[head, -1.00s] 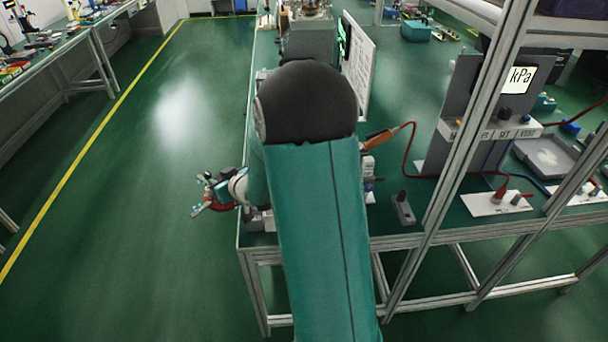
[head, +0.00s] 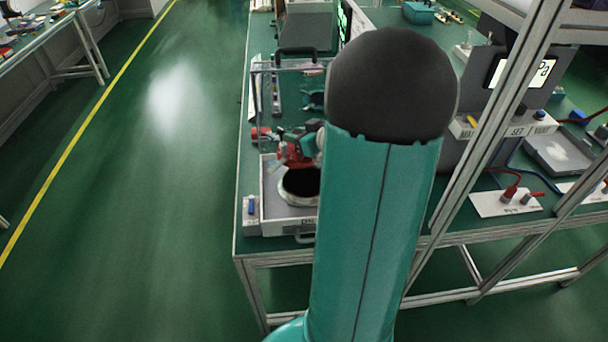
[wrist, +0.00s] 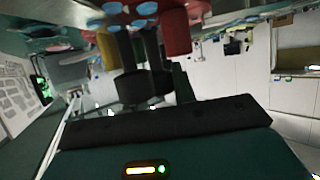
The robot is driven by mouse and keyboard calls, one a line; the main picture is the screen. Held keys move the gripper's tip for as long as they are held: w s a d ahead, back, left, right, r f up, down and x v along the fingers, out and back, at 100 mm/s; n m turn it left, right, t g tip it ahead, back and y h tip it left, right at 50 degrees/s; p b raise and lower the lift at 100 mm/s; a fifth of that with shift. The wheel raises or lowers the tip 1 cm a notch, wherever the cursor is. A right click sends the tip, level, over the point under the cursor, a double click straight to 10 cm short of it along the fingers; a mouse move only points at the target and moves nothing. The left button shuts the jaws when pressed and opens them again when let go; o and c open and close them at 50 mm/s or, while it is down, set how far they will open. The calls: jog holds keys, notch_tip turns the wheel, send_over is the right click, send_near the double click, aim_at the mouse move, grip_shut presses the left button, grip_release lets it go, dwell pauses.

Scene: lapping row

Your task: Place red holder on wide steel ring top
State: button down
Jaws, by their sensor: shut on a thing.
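The red holder (head: 294,152) is in my gripper (head: 308,145), partly hidden by the gripper and my arm in the head view. In the wrist view red parts (wrist: 175,32) with pale blue round ends show at the top, beside the dark fingers of my gripper (wrist: 140,55). The wide steel ring (head: 296,203) is a pale metal rim around a dark round opening, in a grey tray. The holder appears above the far side of the ring; whether they touch cannot be told. My arm covers the ring's right edge.
The grey tray (head: 268,212) stands near the bench's front left corner, with a clear frame and black handle (head: 296,51) behind it. A small grey box with a blue knob (head: 250,206) stands left of it. A metal post (head: 487,145) rises at right.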

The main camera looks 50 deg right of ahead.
jog(key=shift+s+d+r, duration=0.35)
jog(key=shift+s+r, duration=0.1)
jog(key=shift+s, duration=0.25)
jog(key=shift+s+d, duration=0.2)
jog(key=shift+d, duration=0.1)
notch_tip(320, 180, down, 6)
jog(key=shift+w+r, duration=0.1)
jog(key=shift+f, duration=2.15)
jog(key=shift+f, duration=0.5)
jog(key=shift+f, duration=0.1)
